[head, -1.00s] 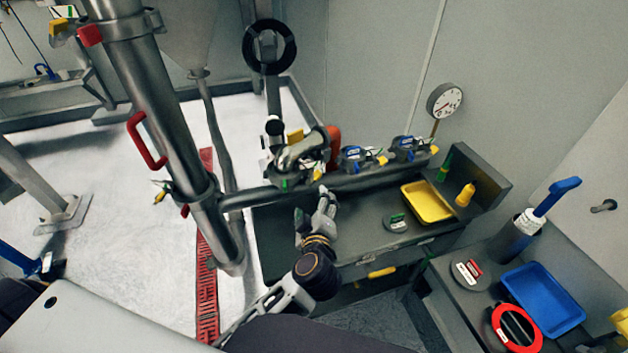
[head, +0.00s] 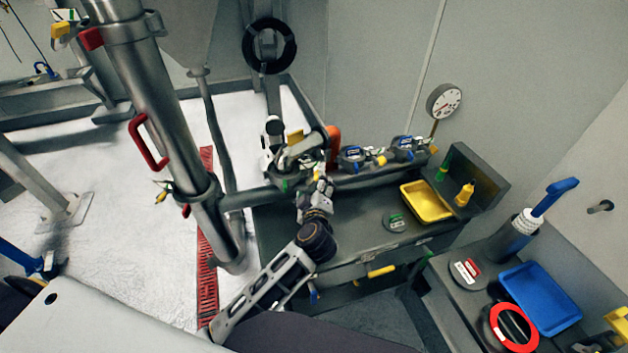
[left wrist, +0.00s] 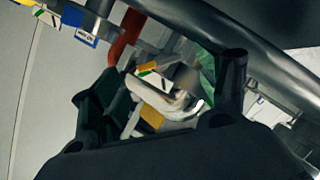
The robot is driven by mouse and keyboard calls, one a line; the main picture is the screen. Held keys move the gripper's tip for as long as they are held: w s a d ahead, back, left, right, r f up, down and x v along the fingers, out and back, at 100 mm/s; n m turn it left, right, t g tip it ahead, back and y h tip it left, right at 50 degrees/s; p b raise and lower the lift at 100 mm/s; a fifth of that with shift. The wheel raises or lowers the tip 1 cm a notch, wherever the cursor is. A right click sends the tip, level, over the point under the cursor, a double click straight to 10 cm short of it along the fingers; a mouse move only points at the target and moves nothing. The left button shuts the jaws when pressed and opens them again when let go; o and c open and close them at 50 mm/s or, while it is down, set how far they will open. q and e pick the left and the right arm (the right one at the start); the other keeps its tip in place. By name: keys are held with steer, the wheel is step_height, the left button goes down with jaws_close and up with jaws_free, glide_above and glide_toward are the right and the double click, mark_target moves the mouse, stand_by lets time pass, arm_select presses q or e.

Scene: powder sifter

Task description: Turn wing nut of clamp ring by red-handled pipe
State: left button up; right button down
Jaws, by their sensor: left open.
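The steel pipe with the red handle (head: 147,140) slants down on the left in the head view. A clamp ring (head: 204,188) encircles its lower part, with a small yellow-tipped fitting (head: 162,190) on its left; I cannot tell its wing nut clearly. My left gripper (head: 320,188) is open at the horizontal pipe, right of the clamp ring and just below a white-and-grey fitting (head: 298,150). In the left wrist view a white fitting with tags (left wrist: 160,95) shows between the open fingers (left wrist: 168,88); contact is unclear. My right gripper is not in view.
A horizontal pipe (head: 262,196) runs along the dark bench, with blue-tagged fittings (head: 352,156) farther right. A yellow tray (head: 428,202) sits on the bench, and a blue tray (head: 541,297) at lower right. White floor is open left of the pipe.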

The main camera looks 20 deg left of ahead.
mark_target(314, 181)
arm_select(q)
steer(key=shift+x, duration=2.55)
steer(key=c, duration=1)
steer(key=shift+c, duration=0.2)
